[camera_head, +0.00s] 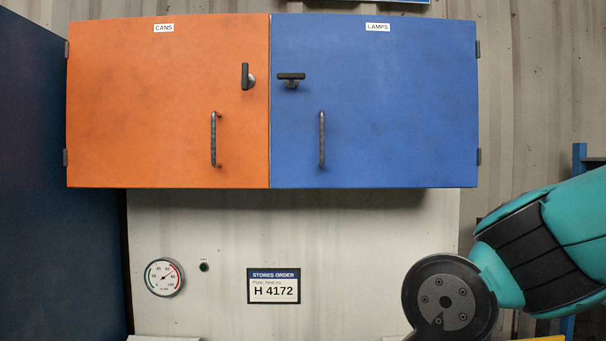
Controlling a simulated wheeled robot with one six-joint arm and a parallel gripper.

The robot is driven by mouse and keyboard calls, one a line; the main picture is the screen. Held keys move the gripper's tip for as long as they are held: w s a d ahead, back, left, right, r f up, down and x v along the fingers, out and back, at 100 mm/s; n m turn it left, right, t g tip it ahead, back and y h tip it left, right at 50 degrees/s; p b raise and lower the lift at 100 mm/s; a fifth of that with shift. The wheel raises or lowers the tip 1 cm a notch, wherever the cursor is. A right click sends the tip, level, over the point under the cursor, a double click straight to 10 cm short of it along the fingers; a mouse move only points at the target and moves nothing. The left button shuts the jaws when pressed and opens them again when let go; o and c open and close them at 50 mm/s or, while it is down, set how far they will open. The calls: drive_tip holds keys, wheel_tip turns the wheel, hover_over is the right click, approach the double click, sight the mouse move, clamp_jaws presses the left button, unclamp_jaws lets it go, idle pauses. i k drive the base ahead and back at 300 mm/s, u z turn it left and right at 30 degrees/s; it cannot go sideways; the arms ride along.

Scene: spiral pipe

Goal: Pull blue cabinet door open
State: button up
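The blue cabinet door (400,120) is at the upper right of the head view, labelled LAMPS, and lies flush in its frame. Its grey vertical bar handle (322,139) is near its left edge. Above the handle a black latch lever (291,77) is turned horizontal. Hinges show on the door's right edge. My arm, teal and black, comes in from the lower right, below the blue door and apart from it. My gripper's fingers are not visible.
An orange door (150,110) labelled CANS adjoins on the left, shut, with a vertical latch lever (246,76) and its own handle (214,139). Below are a round gauge (164,277) and a sign (274,286) reading H 4172. A dark blue panel (55,200) stands at left.

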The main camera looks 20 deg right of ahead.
sight(381, 101)
drive_tip(key=k, duration=0.5)
drive_tip(key=u, duration=1.1)
drive_tip(key=i, duration=0.95)
drive_tip(key=z, duration=2.25)
